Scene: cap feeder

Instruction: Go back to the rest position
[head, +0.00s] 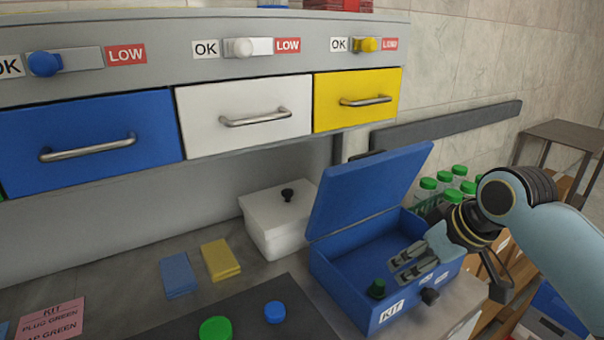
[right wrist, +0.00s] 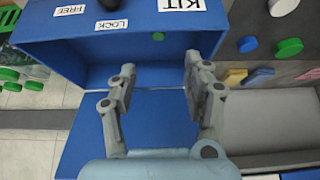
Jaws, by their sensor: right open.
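My right gripper (head: 408,262) is open and empty, over the blue kit box (head: 340,290). Its two fingers (right wrist: 158,75) are spread apart in the right wrist view, with the box interior behind them. The box lid (head: 370,185) stands open, tilted up at the back. A small dark green piece (head: 377,288) is in the front left of the box; a bit of green (right wrist: 158,36) shows in the right wrist view. A black knob (head: 430,296) is on the box front, by the FREE and LOCK labels. My left gripper is not in view.
Blue (head: 90,140), white (head: 245,115) and yellow (head: 357,100) drawers are shut above the counter. A white lidded container (head: 270,225) stands left of the box. Green-capped bottles (head: 445,180) stand behind my right arm. Green (head: 216,328) and blue (head: 274,312) caps lie on a dark mat.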

